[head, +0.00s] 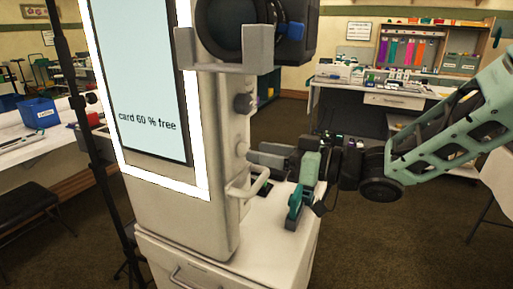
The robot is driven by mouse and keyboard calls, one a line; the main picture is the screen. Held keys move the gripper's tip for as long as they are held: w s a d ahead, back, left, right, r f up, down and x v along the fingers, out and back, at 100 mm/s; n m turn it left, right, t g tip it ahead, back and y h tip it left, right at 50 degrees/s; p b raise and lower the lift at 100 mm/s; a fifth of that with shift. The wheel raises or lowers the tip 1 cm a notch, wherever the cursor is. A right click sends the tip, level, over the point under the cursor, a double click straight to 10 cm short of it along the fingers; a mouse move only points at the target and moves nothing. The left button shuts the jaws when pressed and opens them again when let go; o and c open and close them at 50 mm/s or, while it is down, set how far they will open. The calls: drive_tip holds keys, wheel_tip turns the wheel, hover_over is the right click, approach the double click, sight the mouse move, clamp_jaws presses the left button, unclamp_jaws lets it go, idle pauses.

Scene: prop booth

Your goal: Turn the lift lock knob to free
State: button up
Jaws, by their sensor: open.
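The pale booth column (217,120) carries two knobs on its right side: a dark grey round knob (243,104) and, below it, a smaller pale grey knob (241,149). I cannot tell which is the lift lock knob, and no marking is readable on either. My gripper (257,159) reaches in from the right, with its fingers pointing left just beside and slightly below the pale knob. It is open with nothing seen between the fingers. Whether the fingertips touch the column or knob is unclear.
A pale bar handle (246,186) sticks out below my fingers. A camera (262,28) sits on a bracket above. The lit screen (142,80) reads "card 60 % free". A black stand (88,140) is at left.

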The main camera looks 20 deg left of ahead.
sight(244, 149)
drive_tip(key=shift+a, duration=1.2)
drive_tip(key=c, duration=1)
